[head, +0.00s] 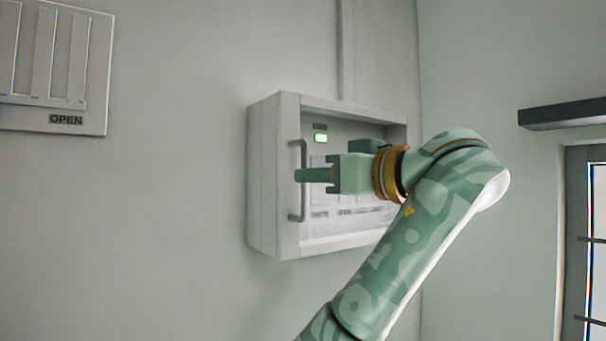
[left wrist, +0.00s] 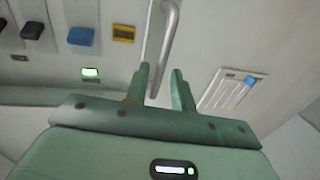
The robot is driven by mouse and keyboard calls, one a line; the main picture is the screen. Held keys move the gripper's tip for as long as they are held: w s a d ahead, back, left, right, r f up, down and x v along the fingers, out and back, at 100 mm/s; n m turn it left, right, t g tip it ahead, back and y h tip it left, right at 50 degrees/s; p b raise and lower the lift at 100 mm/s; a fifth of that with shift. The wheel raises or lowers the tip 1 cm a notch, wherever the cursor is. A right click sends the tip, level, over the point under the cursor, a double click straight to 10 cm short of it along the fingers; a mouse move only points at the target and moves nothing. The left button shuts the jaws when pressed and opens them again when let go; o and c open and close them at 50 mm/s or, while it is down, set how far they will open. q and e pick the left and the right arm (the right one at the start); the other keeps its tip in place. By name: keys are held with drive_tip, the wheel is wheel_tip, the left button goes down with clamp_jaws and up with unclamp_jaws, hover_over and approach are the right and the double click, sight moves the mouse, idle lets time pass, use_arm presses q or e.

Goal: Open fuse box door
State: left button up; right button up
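The fuse box (head: 263,175) is a white box on the wall in the middle of the head view. Its framed door (head: 289,235) with a clear pane looks closed. A grey vertical bar handle (head: 304,210) is on the door's left side. The handle also shows in the left wrist view (left wrist: 170,30), running down toward the gap between my fingers. My left gripper (head: 300,175) is at the handle's middle, pointing left across it. In the left wrist view its two fingers (left wrist: 160,85) stand apart, one to each side of the handle's line; contact cannot be told. My right gripper is not in view.
A green-lit indicator (head: 320,138) shows behind the pane. A wall panel marked OPEN (head: 66,119) hangs at the upper left. A dark shelf-like bar (head: 560,115) and a framed window or door (head: 577,235) are at the right.

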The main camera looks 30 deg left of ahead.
sight(305, 210)
use_arm(q)
drive_tip(key=shift+w+a, duration=0.15)
drive_tip(key=shift+a, duration=0.65)
drive_tip(key=shift+w+a, duration=0.15)
drive_tip(key=shift+a, duration=0.6)
clamp_jaws()
drive_tip(key=shift+p, duration=0.3)
